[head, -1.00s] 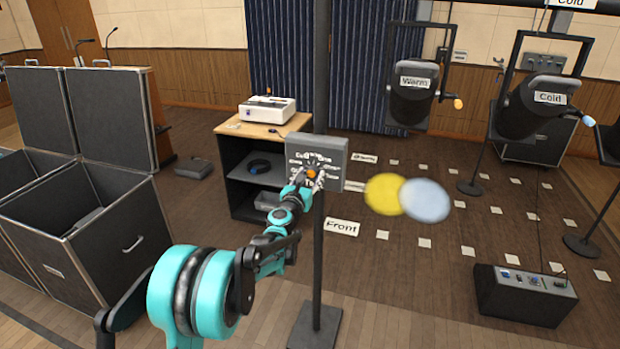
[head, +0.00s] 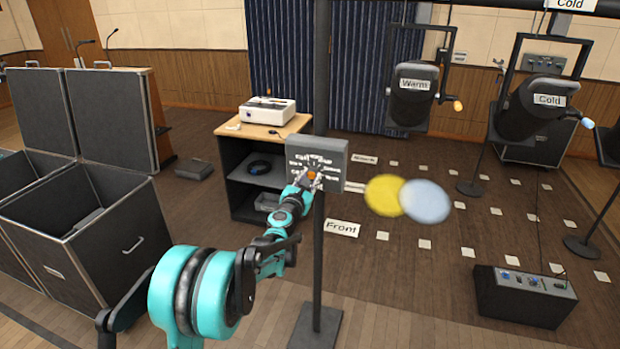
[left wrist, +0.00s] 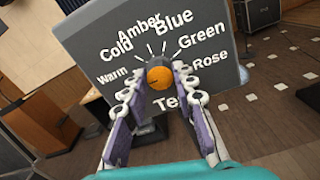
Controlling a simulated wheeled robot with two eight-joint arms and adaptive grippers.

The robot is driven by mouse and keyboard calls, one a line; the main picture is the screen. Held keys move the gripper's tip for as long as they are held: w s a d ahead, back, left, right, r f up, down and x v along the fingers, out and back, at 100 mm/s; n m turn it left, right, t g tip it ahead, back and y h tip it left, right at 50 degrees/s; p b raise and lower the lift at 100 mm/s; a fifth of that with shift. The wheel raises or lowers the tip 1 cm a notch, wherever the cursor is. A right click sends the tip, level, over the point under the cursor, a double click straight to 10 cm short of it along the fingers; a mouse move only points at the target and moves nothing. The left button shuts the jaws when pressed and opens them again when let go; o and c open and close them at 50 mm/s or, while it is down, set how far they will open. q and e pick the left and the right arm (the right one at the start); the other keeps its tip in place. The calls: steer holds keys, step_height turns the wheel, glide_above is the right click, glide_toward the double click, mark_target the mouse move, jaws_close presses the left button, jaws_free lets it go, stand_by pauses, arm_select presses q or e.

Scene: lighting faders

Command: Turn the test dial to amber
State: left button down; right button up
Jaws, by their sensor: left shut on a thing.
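The test dial is an orange knob (left wrist: 159,76) on a grey panel box (head: 333,150) that stands on a dark pole. White labels arc around the knob in the left wrist view: Warm, Cold, Amber, Blue, Green and Rose, with a partly covered word starting "Te" below. The Amber label (left wrist: 139,27) is up and left of the knob. My left gripper (left wrist: 158,86) has a finger on each side of the knob and is shut on it. I cannot tell which label the knob points to. My right gripper is not in view.
A cabinet (head: 262,131) with a white device stands behind the panel on the left. Open dark cases (head: 95,245) are at the left. Lamps marked Warm (head: 413,103) and Cold (head: 541,108) hang at the right. A control box (head: 527,293) sits on the floor at the lower right.

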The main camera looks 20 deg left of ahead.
arm_select(q)
steer(key=m, duration=0.4)
steer(key=shift+m, duration=0.3)
steer(key=m+p, duration=0.1)
steer(key=m, duration=0.8)
steer(key=shift+m, duration=2.3)
steer(key=c, duration=1.2)
jaws_free()
steer(key=shift+s, duration=0.1)
